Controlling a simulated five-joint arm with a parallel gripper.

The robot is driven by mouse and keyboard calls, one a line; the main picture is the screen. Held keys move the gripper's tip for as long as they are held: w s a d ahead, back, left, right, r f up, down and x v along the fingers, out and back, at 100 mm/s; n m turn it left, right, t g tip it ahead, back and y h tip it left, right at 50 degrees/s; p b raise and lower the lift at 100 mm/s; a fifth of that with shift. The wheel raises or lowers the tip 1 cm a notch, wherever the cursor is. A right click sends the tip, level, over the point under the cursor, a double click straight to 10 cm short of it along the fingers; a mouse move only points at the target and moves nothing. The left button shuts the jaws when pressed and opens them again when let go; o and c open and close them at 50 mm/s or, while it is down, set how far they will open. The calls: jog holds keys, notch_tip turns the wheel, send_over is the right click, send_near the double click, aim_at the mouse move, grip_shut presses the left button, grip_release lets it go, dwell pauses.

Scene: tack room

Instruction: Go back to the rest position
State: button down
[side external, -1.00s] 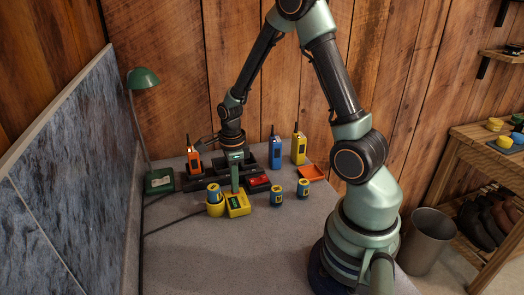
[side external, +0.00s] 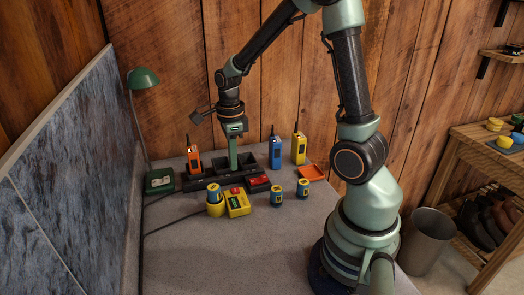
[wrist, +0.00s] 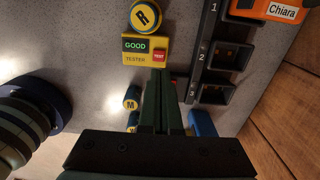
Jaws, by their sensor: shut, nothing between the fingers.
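My gripper (side external: 233,166) is shut and empty, pointing down above the table behind the tester; its fingers also show in the wrist view (wrist: 160,78). The yellow tester (side external: 238,206) stands in front of it; its green screen reads GOOD in the wrist view (wrist: 136,44). A blue-and-yellow cylinder (side external: 214,193) marked R sits in the yellow round holder at the tester's left. No rest-position marker shows.
A black charger rack (side external: 205,183) holds an orange radio (side external: 194,160); slots 2 and 3 look empty. Blue (side external: 275,153) and yellow (side external: 299,150) radios, an orange tray (side external: 311,173), two small cylinders (side external: 277,196) and a green lamp (side external: 144,78) stand around.

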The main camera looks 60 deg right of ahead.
dwell(0.3)
jog(key=s+a+r+n+t, duration=0.2)
jog(key=a+r+n, duration=0.3)
jog(key=n, duration=0.8)
jog(key=s+a+r+n+t, duration=0.3)
jog(key=r+n, duration=0.6)
jog(key=n, duration=0.5)
jog(key=shift+s+a+t, duration=0.3)
jog(key=shift+s+a, duration=0.15)
jog(key=shift+a, duration=0.8)
